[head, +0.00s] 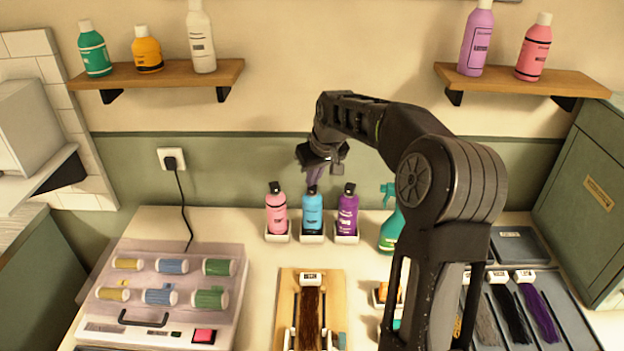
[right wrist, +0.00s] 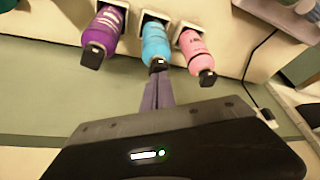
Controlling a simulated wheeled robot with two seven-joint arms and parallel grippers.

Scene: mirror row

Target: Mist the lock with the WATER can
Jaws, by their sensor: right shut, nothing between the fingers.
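Three capped cans stand in white holders at the back of the counter: pink (head: 276,212), blue (head: 312,214) and purple (head: 347,214). Their labels are too small to read, so I cannot tell which says WATER. My right gripper (head: 314,182) is shut and empty, its fingertips close to the blue can's black cap. The right wrist view shows the shut fingers (right wrist: 157,93) beside the blue can (right wrist: 156,43); I cannot tell if they touch. A brown hair lock (head: 309,314) lies on a wooden board (head: 285,299) in front. My left gripper is not in view.
A green spray bottle (head: 389,228) stands right of the cans, partly behind my right arm. A case of rollers (head: 105,319) lies at left, and a tray with grey, black and purple locks (head: 541,312) at right. Shelves with bottles hang above.

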